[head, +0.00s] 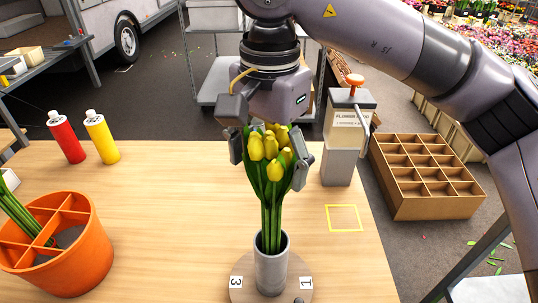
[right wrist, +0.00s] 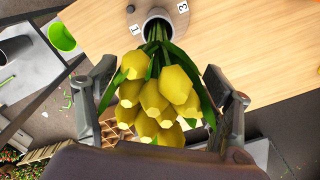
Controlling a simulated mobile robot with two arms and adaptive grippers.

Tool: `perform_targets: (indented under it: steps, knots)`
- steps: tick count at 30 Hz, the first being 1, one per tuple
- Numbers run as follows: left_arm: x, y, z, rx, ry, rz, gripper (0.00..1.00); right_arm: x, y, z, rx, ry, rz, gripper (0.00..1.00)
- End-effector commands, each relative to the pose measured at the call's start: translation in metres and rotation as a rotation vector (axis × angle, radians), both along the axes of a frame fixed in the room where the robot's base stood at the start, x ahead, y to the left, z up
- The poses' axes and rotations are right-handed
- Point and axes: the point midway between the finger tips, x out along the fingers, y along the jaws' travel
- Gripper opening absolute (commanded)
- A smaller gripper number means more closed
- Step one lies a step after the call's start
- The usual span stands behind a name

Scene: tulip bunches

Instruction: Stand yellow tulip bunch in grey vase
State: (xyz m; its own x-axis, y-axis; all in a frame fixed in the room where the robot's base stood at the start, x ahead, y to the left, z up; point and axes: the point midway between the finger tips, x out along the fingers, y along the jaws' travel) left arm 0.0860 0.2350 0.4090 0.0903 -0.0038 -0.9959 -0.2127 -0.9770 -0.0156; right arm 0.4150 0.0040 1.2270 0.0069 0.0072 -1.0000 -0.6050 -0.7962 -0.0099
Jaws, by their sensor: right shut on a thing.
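The yellow tulip bunch (head: 268,160), with green stems and leaves, stands nearly upright, heads up. My right gripper (head: 270,165) comes from above and is shut on it, one finger on each side of the bunch just below the heads. The stems run down into the mouth of the grey vase (head: 271,272); their lower ends are hidden inside. The vase stands on a round wooden disc (head: 240,268). In the right wrist view the yellow heads (right wrist: 160,98) lie between the two fingers, with the vase rim (right wrist: 157,17) beyond. My left gripper is not in view.
An orange divided pot (head: 65,255) with green stems stands at the left. Red (head: 66,138) and yellow (head: 102,138) bottles stand behind it. A grey dispenser (head: 343,140) with an orange top and a yellow square outline (head: 343,218) are at the right. A compartmented crate (head: 425,175) lies beyond the table.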

Motion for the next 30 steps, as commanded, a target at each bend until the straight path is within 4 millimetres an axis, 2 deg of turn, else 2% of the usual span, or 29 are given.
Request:
perform_targets:
  steps: [14,26,27,30]
  knots:
    - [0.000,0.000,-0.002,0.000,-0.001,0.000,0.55,0.000,0.000,-0.002,0.001,-0.001,-0.001,0.35]
    - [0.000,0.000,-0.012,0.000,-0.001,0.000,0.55,0.000,0.000,-0.013,0.001,-0.001,-0.001,0.35]
    - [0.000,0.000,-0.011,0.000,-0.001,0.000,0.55,0.000,0.000,-0.012,0.000,-0.001,-0.001,0.76]
    - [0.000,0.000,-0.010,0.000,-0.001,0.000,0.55,0.000,0.000,-0.012,0.000,-0.001,-0.001,0.82]
